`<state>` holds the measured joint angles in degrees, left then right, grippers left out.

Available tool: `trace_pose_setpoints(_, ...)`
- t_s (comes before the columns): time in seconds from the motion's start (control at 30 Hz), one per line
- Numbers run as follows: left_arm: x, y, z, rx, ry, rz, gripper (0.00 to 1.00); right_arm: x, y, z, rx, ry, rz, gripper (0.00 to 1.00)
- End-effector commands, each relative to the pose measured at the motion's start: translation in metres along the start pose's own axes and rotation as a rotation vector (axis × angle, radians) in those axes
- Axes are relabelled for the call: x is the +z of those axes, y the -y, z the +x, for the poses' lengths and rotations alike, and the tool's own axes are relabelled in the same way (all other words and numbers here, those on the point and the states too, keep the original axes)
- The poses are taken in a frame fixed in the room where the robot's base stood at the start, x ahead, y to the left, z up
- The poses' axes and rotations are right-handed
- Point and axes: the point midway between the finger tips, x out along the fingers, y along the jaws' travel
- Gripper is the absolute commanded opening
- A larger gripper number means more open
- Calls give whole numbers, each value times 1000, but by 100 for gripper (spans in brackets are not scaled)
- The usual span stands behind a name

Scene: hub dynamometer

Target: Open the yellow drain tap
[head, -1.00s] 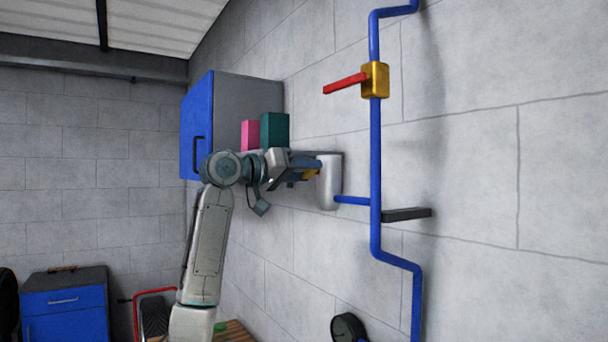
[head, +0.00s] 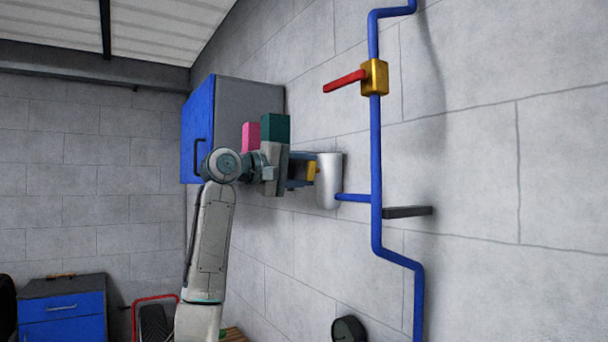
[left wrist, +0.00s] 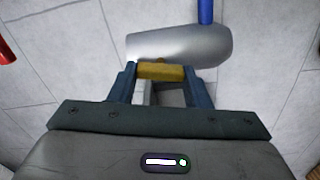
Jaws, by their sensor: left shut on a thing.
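The yellow drain tap (head: 311,171) sticks out from the left side of a silver cylinder (head: 329,181) on the wall pipe. My left gripper (head: 308,171) is shut on the tap. In the left wrist view the yellow tap (left wrist: 161,72) lies crosswise between the two blue-grey fingers of my left gripper (left wrist: 160,76), in front of the silver cylinder (left wrist: 185,45). The fingers hide the tap's ends in part. My right gripper does not show in either view.
A blue pipe (head: 376,150) runs along the wall, with a brass valve (head: 374,78) and red lever (head: 345,81) above. A dark bracket (head: 408,212) juts out to the right. A blue-doored cabinet (head: 198,125), pink box (head: 250,137) and teal box (head: 275,128) are near my left arm.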

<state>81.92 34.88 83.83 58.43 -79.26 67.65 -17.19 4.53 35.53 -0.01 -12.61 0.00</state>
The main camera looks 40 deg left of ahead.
Motion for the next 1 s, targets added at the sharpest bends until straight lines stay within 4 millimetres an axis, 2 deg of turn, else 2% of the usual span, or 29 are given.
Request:
trace_pose_setpoints(0.3,-1,0,0,2,-2,-83,21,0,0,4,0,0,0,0)
trace_pose_setpoints(0.73,-1,0,0,1,-3,-91,21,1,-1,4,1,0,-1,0)
trace_pose_setpoints(0.77,-1,0,0,1,-3,-91,46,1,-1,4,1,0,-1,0)
trace_pose_setpoints(0.87,-1,0,0,1,-2,-90,65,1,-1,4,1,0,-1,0)
trace_pose_setpoints(1.0,0,0,0,1,-1,-90,65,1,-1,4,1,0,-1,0)
